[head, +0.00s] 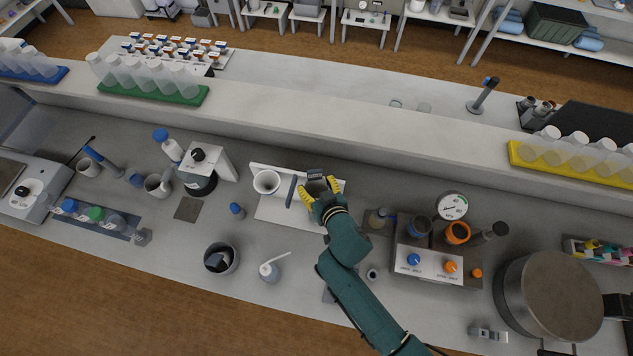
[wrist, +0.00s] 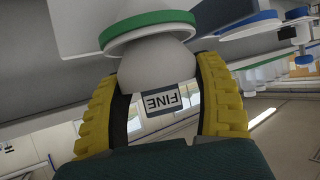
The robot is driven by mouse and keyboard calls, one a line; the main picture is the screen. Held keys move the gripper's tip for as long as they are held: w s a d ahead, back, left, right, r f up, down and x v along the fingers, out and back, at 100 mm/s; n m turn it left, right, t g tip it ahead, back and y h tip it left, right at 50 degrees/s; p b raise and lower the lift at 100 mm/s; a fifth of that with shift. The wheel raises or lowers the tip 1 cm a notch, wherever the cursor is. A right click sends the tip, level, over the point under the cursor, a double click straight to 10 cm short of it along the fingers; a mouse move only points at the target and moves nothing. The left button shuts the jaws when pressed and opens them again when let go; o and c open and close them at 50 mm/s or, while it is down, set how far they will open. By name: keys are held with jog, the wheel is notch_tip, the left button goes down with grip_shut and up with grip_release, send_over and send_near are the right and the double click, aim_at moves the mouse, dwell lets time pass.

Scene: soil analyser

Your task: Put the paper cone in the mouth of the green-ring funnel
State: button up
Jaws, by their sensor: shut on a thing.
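In the wrist view, my gripper (wrist: 165,115) has its two yellow fingers closed on the white paper cone (wrist: 160,68). A small tag reading FINE (wrist: 163,101) shows upside down between the fingers. The cone's rounded white side meets the green ring of the funnel (wrist: 150,32) in this picture. I cannot tell whether the cone rests in the mouth or hangs just off it. In the head view, my gripper (head: 320,190) is over the white board at mid-bench and hides the cone and the green-ring funnel.
A white cup-like vessel (head: 266,181) is left of my gripper on the board (head: 278,212). A raised ledge (head: 300,124) runs behind.

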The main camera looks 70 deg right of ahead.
jog(key=shift+f+b, duration=0.45)
jog(key=shift+f, duration=0.05)
jog(key=o, duration=1)
jog(key=shift+r, duration=0.1)
jog(key=shift+r+p, duration=0.3)
jog(key=shift+p, duration=0.15)
jog(key=shift+r+p, duration=0.7)
jog(key=v, duration=0.4)
jog(key=b+v, duration=0.1)
jog(key=v, duration=0.2)
jog(key=f+b+v, duration=0.1)
jog(key=v, duration=0.3)
jog(key=shift+s+a+r, duration=0.2)
jog(key=shift+s+a, duration=0.15)
jog(key=shift+a, duration=0.05)
